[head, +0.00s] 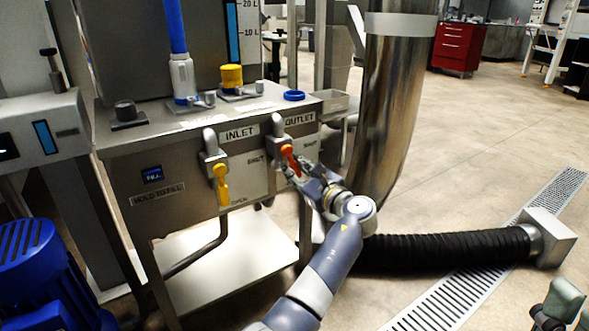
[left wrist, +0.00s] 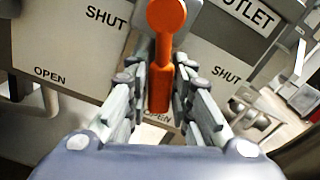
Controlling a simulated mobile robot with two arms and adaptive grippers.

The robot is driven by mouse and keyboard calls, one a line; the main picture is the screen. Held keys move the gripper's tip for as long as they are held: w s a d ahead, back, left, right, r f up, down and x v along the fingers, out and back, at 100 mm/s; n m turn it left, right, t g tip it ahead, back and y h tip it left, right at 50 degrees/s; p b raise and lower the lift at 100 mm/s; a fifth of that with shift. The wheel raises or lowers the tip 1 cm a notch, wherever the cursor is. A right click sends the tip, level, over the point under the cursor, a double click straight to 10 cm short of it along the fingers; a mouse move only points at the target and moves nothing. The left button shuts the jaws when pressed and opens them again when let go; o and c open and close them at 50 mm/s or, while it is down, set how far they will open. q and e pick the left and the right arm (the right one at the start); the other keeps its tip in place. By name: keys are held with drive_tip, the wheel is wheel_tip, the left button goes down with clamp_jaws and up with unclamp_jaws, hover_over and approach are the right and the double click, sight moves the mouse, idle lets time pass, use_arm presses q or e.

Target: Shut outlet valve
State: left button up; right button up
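The outlet valve has an orange-red lever handle (head: 290,158) under the OUTLET label on the front of the steel tank stand. In the left wrist view the orange handle (left wrist: 160,75) hangs from its round hub, its lower end near an OPEN label (left wrist: 157,117); a SHUT label (left wrist: 226,75) is to its right. My left gripper (head: 297,172) is at the handle, its fingers (left wrist: 160,95) close on both sides; it looks shut on it. What seems to be my right gripper (head: 560,302) shows partly at the bottom right corner, its fingers unclear.
The yellow inlet valve handle (head: 222,185) hangs down to the left of the outlet handle. A shiny vertical duct (head: 392,100) stands close right of my left gripper, with a black hose (head: 445,250) on the floor. A blue motor (head: 40,265) is at lower left.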

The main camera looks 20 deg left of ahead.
use_arm(q)
drive_tip(key=shift+o, duration=0.9)
drive_tip(key=shift+f, duration=0.1)
